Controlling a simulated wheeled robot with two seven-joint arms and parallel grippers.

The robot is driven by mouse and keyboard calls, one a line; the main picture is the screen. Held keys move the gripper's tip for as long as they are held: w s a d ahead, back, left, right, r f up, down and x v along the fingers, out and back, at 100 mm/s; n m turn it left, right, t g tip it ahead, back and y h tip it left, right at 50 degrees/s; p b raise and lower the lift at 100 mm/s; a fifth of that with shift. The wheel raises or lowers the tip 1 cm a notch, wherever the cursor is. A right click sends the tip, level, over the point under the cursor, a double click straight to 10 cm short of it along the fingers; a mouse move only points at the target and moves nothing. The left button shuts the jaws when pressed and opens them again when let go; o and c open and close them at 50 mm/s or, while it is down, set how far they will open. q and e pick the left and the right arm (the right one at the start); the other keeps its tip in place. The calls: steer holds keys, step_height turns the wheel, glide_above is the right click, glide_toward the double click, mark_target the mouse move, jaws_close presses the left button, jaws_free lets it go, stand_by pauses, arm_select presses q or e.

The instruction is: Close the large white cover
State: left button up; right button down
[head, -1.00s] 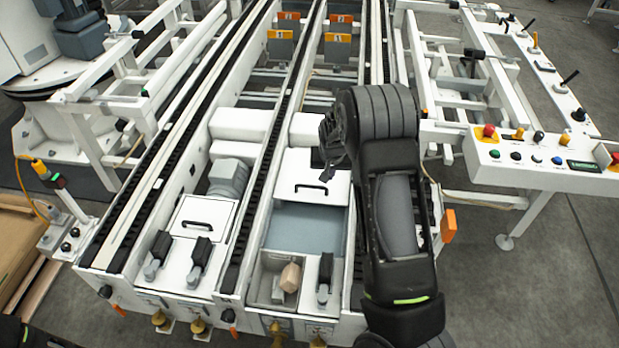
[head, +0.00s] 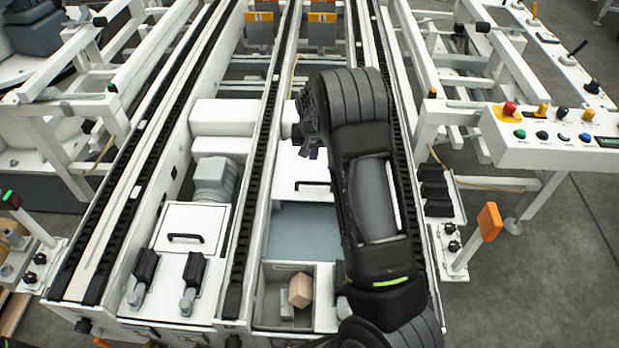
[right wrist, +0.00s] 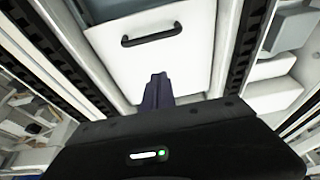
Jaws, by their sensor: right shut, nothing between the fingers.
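The large white cover (head: 300,165) with a black bar handle lies in the right-hand bay of the machine. In front of it is an uncovered blue-grey recess (head: 300,230). My right gripper (head: 313,150) hangs over the cover's far part, with my forearm hiding its right side. In the right wrist view, the cover (right wrist: 185,70) and its handle (right wrist: 152,34) lie beyond the shut, empty fingers (right wrist: 158,88). The fingers appear apart from the handle; I cannot tell whether they touch the cover. My left gripper is not in view.
A similar white cover (head: 186,222) with a handle sits in the left bay. Black chain rails (head: 255,175) run along the bays. A compartment at the front holds a small brown block (head: 300,290). A control panel (head: 560,140) stands at the right.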

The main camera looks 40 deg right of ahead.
steer(key=shift+r, duration=0.1)
glide_toward(313, 187)
steer(key=w+d+f, duration=0.4)
steer(key=w, duration=0.1)
steer(key=shift+w+d+f, duration=0.15)
steer(key=shift+d+f, duration=0.15)
steer(key=shift+a+r, duration=0.1)
steer(key=shift+a, duration=0.2)
steer(key=shift+s+a+r+p, duration=0.2)
steer(key=shift+s+a, duration=0.15)
steer(key=shift+s, duration=0.15)
steer(key=shift+s+a+r+p, duration=0.1)
steer(key=shift+s+a+p, duration=0.1)
steer(key=shift+s+a, duration=0.4)
steer(key=shift+s, duration=0.3)
steer(key=shift+f, duration=0.1)
